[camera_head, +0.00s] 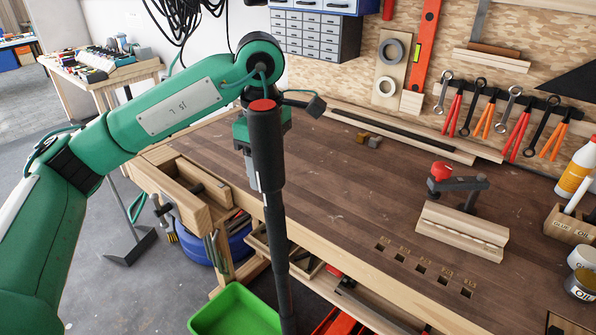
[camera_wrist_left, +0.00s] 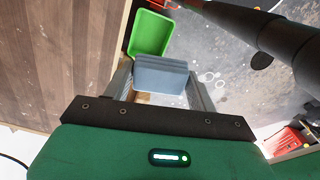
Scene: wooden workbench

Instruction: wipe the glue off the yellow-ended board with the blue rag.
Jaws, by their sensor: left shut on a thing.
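My left gripper (camera_head: 252,182) hangs at the bench's left front edge in the head view, partly hidden behind a dark pole. In the left wrist view its fingers (camera_wrist_left: 160,92) are shut on a folded, layered grey-blue thing that looks like the blue rag (camera_wrist_left: 160,76). The rag is held in front of the open floor and a green bin beyond it. My right gripper is not in view.
The dark pole with a red top (camera_head: 266,140) stands close to my left gripper. A green bin (camera_head: 236,312) is below the bench (camera_head: 330,190). A wooden block with a red-knobbed tool (camera_head: 462,230) stands at the right. The bench's middle is mostly clear.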

